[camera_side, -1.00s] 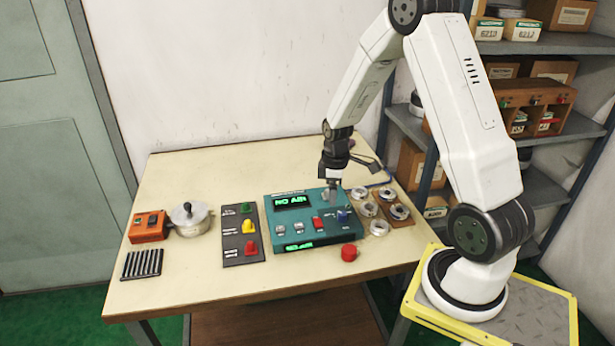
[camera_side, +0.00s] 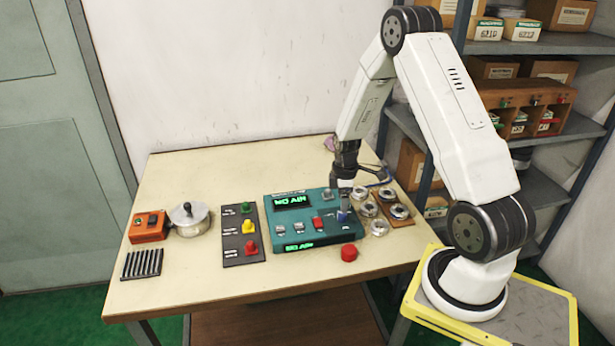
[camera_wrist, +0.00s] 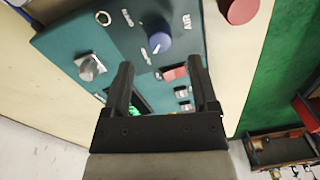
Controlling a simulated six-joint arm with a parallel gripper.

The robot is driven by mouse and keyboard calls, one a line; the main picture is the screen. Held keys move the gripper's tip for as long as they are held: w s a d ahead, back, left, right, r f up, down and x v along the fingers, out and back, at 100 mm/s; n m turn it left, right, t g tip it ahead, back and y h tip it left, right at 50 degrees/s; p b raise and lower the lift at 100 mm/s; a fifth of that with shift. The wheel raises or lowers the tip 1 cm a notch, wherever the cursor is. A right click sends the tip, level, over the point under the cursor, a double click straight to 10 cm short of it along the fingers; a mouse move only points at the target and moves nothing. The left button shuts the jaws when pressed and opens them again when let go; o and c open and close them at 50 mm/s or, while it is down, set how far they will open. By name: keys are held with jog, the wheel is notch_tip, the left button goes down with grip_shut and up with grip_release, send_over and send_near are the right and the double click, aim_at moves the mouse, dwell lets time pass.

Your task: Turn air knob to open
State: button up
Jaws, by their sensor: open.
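The air knob (camera_wrist: 160,41) is a blue round knob with a white pointer mark, beside the label AIR on the teal control panel (camera_wrist: 75,48). In the side view the blue knob (camera_side: 342,216) sits at the panel's right part, just below my gripper (camera_side: 345,198). In the wrist view my gripper (camera_wrist: 163,85) is open, with its two dark fingers apart and nothing between them. The knob lies ahead of the fingertips, apart from them in that view. The side view is too small to show whether the fingers touch the knob.
A silver knob (camera_wrist: 91,66) and a red switch (camera_wrist: 174,73) are on the panel near the fingers. A red button (camera_side: 349,253) stands in front of the panel. Metal bearing rings (camera_side: 379,228) lie to its right. A dark plate with coloured knobs (camera_side: 231,248) is left.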

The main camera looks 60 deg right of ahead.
aim_at(342, 216)
jog(key=shift+a+f, duration=0.1)
jog(key=shift+f, duration=2.3)
grip_shut()
